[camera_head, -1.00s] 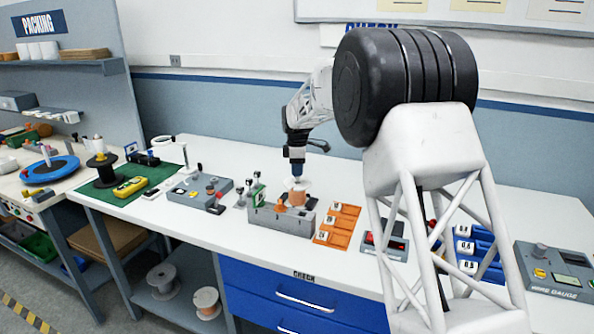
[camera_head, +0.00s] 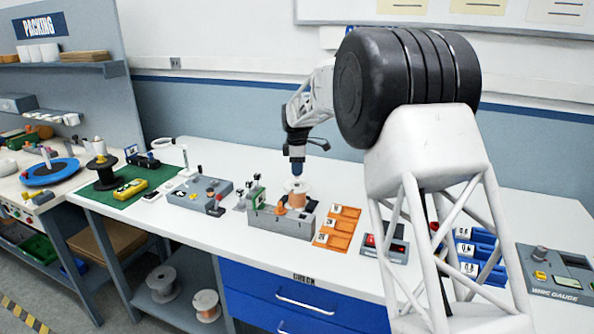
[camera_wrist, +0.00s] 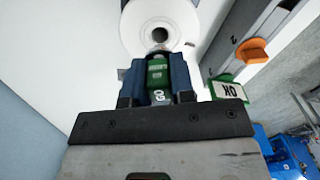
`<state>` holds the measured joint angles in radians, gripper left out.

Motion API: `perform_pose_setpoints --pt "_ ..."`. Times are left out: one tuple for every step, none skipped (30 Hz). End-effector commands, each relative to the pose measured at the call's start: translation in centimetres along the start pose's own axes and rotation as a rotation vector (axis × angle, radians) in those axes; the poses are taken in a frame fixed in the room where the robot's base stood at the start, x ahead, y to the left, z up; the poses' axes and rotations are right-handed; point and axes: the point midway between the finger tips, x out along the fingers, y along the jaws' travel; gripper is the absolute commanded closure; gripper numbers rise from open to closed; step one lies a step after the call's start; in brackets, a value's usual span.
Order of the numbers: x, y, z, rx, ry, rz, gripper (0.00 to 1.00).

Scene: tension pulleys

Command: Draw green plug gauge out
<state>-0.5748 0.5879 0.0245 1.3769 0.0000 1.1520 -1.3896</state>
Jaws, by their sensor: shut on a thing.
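The green plug gauge (camera_wrist: 158,76), with a white GO mark, is between the blue fingers of my gripper (camera_wrist: 155,84) in the wrist view. My gripper is shut on it. In the head view my gripper (camera_head: 297,172) is upright, just above the copper-wound spool (camera_head: 298,199), and the gauge is hard to make out there. The spool's white flange (camera_wrist: 136,18) shows beyond the gauge in the wrist view. The gauge's far end lines up with the flange's central hole. I cannot tell whether its tip is still inside.
The spool stands at a grey fixture (camera_head: 280,222) with an orange knob (camera_wrist: 257,50). A green-framed OK sign (camera_wrist: 229,90) is close to the right finger in the wrist view.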

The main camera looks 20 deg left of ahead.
Motion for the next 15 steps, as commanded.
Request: perform_pose_setpoints --pt "-0.3 0.0 0.0 0.0 0.0 0.001 1.0" --pt "-0.5 0.0 0.0 0.0 0.0 0.001 1.0" --pt "-0.8 0.0 0.0 0.0 0.0 0.001 1.0" --pt "-0.9 0.0 0.0 0.0 0.0 0.001 1.0" --pt "-1.1 0.0 0.0 0.0 0.0 0.001 1.0" --pt "-1.3 0.0 0.0 0.0 0.0 0.001 1.0" --pt "-1.5 0.0 0.0 0.0 0.0 0.001 1.0" --pt "-1.7 0.0 0.0 0.0 0.0 0.001 1.0" --pt "-1.9 0.0 0.0 0.0 0.0 0.001 1.0" --pt "-2.1 0.0 0.0 0.0 0.0 0.001 1.0" --pt "-2.2 0.0 0.0 0.0 0.0 0.001 1.0" --pt "-2.4 0.0 0.0 0.0 0.0 0.001 1.0" --pt "-2.6 0.0 0.0 0.0 0.0 0.001 1.0" --pt "-2.7 0.0 0.0 0.0 0.0 0.001 1.0" --pt "-2.8 0.0 0.0 0.0 0.0 0.001 1.0"
